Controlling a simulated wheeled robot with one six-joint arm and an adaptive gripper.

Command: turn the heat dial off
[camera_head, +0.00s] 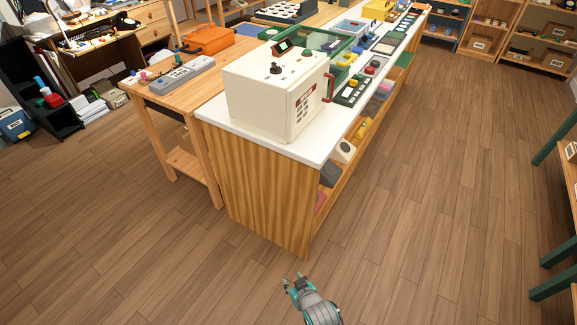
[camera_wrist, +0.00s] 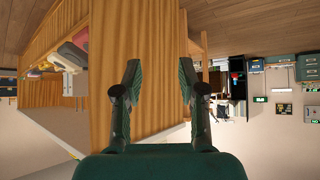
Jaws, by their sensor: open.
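A cream box (camera_head: 262,100) with a red handle (camera_head: 329,86) stands on the near end of the white counter (camera_head: 318,150). A black knob (camera_head: 275,69) sits on its top face; its marks are too small to read, so I cannot tell whether it is the heat dial or how it is set. My gripper (camera_head: 292,281) is low over the floor in front of the counter, well below and apart from the box. In the wrist view my gripper (camera_wrist: 160,78) has its two fingers spread with nothing between them.
A grey panel (camera_head: 180,76) lies on that table. Several small devices line the counter behind the box. The floor to the right (camera_head: 440,190) is clear.

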